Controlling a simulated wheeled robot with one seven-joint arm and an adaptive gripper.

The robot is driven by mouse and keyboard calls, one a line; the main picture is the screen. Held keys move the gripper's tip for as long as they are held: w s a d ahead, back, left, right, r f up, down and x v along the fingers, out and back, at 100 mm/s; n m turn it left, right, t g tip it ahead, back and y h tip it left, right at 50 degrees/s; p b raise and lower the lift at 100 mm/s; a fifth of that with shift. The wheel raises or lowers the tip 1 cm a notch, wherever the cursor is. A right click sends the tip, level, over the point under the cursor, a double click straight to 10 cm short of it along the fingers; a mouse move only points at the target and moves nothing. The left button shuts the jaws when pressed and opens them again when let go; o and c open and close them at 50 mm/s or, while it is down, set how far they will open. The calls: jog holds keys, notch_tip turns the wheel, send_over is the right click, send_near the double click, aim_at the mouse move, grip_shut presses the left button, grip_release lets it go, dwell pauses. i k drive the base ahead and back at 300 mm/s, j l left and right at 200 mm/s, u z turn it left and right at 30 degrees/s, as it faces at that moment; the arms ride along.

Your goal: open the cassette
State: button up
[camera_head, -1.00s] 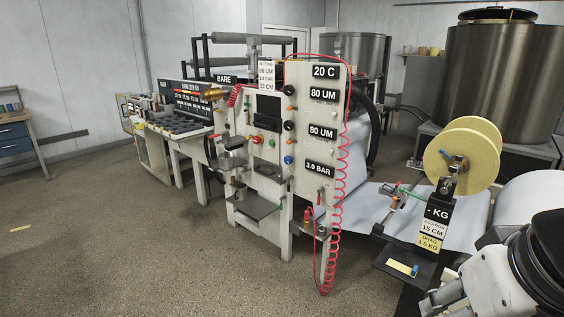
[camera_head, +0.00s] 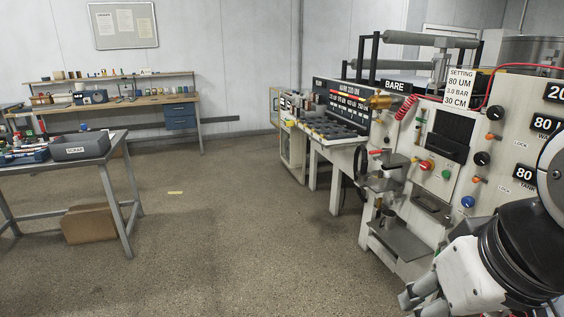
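The coating machine (camera_head: 398,150) stands at the right, with a pale front panel of knobs, gauges and labels. A dark recessed box (camera_head: 447,138) sits in this panel; I cannot tell whether it is the cassette. A slotted tray (camera_head: 432,208) is below it. No part is labelled as the cassette. My gripper (camera_head: 412,296) is at the lower right, in front of the machine and apart from the panel in the picture. Nothing shows in its fingers, and their gap is too unclear to tell open from shut. My arm hides the panel's lower right.
A metal table (camera_head: 112,150) with a grey bin (camera_head: 82,146) stands at the left, a cardboard box (camera_head: 90,224) beneath it. A workbench (camera_head: 150,101) lines the back wall.

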aim_at(456, 152)
jog(key=i+z, duration=0.2)
jog(key=i, duration=0.25)
jog(key=i+j+z, duration=0.2)
jog(key=i, duration=0.25)
jog(key=i+j+z, duration=0.1)
jog(key=i+z, duration=0.35)
jog(key=i+j+z, duration=0.25)
jog(key=i+z, duration=0.25)
jog(key=i+j+z, duration=0.2)
jog(key=j+z, duration=0.25)
